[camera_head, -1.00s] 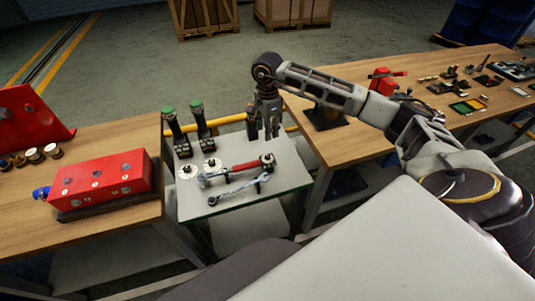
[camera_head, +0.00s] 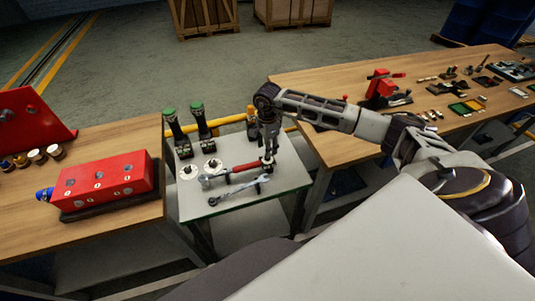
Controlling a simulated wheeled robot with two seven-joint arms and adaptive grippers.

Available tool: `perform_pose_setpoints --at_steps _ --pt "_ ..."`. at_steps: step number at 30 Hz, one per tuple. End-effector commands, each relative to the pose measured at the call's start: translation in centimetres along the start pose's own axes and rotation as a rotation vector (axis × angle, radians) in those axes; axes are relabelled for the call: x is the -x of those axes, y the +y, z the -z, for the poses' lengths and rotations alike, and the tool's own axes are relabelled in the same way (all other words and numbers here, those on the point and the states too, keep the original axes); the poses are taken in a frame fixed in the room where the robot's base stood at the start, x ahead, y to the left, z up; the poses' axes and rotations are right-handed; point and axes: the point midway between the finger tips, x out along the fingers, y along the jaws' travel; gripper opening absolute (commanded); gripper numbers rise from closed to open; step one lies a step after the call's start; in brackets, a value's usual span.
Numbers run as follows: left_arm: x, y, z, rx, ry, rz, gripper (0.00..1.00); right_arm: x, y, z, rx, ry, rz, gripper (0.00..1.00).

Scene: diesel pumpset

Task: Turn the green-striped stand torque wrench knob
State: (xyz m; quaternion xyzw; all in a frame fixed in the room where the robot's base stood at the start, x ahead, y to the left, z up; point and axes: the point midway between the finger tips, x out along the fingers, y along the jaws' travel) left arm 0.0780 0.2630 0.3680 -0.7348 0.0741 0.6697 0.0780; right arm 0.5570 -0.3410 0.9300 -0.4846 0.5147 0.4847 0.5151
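A torque wrench with a red handle (camera_head: 243,171) lies on the small grey table (camera_head: 218,206) between the two wooden benches. My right gripper (camera_head: 268,158) points down at the wrench's right end, where the knob end sits. The fingers overlap that end and partly hide it. I cannot tell whether they touch it or how far apart they are. A green stripe on the wrench's stand cannot be made out. My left gripper is not in view.
A grey open-end wrench (camera_head: 240,190) lies in front. Two green-topped tools (camera_head: 203,125) stand upright behind, near a yellow rail (camera_head: 228,121). White round pieces (camera_head: 189,173) lie at left. A red block (camera_head: 103,186) sits on the left bench.

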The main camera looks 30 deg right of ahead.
Motion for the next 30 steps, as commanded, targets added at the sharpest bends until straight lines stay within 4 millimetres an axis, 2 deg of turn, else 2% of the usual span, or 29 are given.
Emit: perform_pose_setpoints --at_steps 6,12,25,30 --pt "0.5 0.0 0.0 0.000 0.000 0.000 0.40 -2.8 0.1 0.0 -0.002 0.000 -0.003 0.45" --pt "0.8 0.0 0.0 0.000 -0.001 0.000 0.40 -4.6 0.0 0.1 -0.002 0.001 -0.001 0.45" --pt "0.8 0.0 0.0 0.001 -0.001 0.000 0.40 -5.2 0.0 0.0 -0.001 0.000 0.000 0.45" --pt "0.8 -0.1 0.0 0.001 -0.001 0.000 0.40 -5.2 0.0 0.0 -0.001 0.000 0.000 0.24"
